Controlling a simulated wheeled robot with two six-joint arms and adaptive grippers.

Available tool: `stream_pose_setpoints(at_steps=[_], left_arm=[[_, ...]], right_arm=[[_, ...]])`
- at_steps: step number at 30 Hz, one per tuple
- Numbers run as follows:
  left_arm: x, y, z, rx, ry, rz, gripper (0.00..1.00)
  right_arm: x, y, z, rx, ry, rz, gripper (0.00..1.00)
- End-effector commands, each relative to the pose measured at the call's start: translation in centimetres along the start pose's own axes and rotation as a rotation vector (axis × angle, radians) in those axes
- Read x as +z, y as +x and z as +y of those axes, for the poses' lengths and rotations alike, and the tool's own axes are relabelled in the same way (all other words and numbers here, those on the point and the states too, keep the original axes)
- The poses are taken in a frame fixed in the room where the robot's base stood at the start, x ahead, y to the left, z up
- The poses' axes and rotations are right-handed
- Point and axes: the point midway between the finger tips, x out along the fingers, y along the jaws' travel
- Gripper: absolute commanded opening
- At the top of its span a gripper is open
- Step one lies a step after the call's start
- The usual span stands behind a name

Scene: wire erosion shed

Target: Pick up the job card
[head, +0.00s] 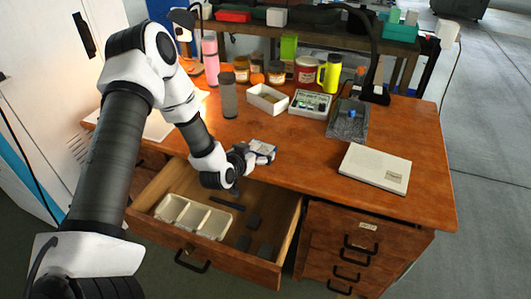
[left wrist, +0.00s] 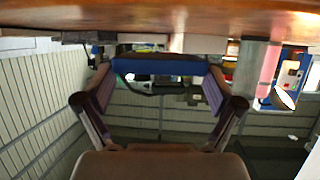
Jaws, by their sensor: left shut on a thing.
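The job card (head: 262,147) shows as a small white and blue thing at the front of the wooden table, left of its middle. My left gripper (head: 252,157) is shut on it, reaching in from the left above the open drawer. In the left wrist view the card shows nearly edge-on as a blue strip (left wrist: 160,67) spanning between the two fingertips of my left gripper (left wrist: 160,82). The fingers partly hide the card in the head view. I cannot tell how far it is above the tabletop. My right gripper is not in view.
The open drawer (head: 281,262) below holds a white divided tray (head: 181,214) and several dark pieces. On the table (head: 300,163) stand a grey cylinder (head: 229,96), a white box (head: 267,99), a dark tray (head: 347,120) and a flat pale case (head: 375,168). Bare wood lies right of the gripper.

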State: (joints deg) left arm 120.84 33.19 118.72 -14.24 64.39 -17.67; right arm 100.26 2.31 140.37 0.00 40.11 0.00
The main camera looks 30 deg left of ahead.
Motion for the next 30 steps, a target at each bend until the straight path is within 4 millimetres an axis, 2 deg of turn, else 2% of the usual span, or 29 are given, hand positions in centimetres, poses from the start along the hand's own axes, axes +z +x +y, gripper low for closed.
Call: stream_pose_setpoints(at_steps=[5,12,15,20,23,26,30], left_arm=[[0.7,-3.4,-3.0,-0.006,-0.012,0.001,0.58],[1.5,-7.6,-6.5,-0.004,-0.009,0.002,0.58],[1.8,-8.7,-7.5,-0.002,-0.006,0.002,0.58],[2.1,-9.5,-8.5,-0.018,-0.010,0.003,0.58],[2.5,-9.8,-10.4,-0.115,-0.045,0.000,0.58],[3.6,-10.6,-13.1,-0.290,-0.112,-0.002,0.58],[5.7,-11.7,-16.7,-0.583,-0.239,0.007,0.58]], right_arm=[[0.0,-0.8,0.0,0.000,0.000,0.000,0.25],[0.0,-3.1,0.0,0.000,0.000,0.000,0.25],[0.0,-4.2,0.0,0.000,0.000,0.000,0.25],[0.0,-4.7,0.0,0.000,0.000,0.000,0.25],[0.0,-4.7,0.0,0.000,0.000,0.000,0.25],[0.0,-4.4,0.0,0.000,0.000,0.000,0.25],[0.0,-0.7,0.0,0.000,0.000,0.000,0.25]])
